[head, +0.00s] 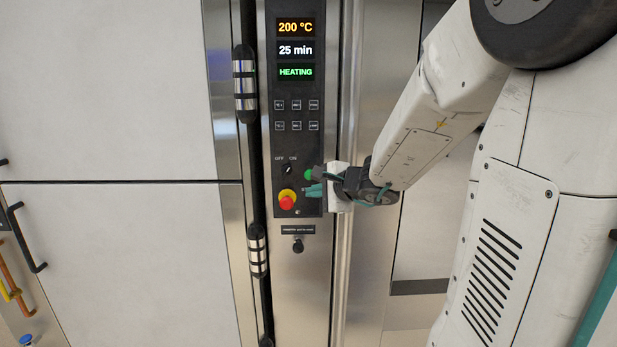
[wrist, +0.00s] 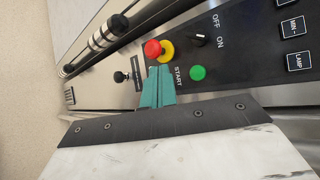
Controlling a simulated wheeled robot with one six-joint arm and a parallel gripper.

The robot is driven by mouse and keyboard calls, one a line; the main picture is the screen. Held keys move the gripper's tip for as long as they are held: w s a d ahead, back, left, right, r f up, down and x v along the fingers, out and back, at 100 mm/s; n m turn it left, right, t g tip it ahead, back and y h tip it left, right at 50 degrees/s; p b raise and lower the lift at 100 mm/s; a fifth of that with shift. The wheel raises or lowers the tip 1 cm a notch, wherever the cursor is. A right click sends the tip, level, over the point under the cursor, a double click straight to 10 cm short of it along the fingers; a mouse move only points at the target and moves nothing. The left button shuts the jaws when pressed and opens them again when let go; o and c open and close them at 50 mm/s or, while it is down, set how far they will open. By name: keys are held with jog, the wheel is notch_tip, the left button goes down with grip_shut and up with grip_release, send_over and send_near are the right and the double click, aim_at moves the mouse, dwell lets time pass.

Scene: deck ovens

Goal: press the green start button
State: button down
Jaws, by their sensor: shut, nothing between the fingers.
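The green start button (head: 309,174) sits on the dark control panel, right of the red emergency button. In the wrist view the round green button (wrist: 198,73) lies beside the word START, to the right of my fingertips and apart from them in the picture. My gripper (head: 314,189) has teal fingers, shut together and empty, in front of the panel just below the button. In the wrist view the fingertips of my gripper (wrist: 159,70) appear between the red button and the START label. I cannot tell whether they touch the panel.
The red button (head: 286,202) on its yellow base is close to my fingers. An OFF/ON knob (head: 288,169) is above it, and a black knob (head: 298,246) below the panel. The display (head: 296,72) reads HEATING. Oven hinges (head: 245,84) stand left.

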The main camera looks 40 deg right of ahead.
aim_at(307, 178)
jog(key=w+d, duration=0.4)
jog(key=w, duration=0.3)
jog(key=shift+d, duration=0.4)
jog(key=shift+w, duration=0.2)
dwell(1.6)
jog(key=shift+w+d, duration=0.2)
jog(key=shift+w+d, duration=0.1)
dwell(0.5)
jog(key=shift+w+d+r, duration=0.2)
jog(key=shift+w+d, duration=0.15)
dwell(1.0)
jog(key=shift+s+f, duration=0.1)
jog(key=shift+s, duration=0.1)
jog(key=shift+s+a, duration=0.15)
jog(key=shift+s, duration=0.25)
jog(key=shift+a+f, duration=0.1)
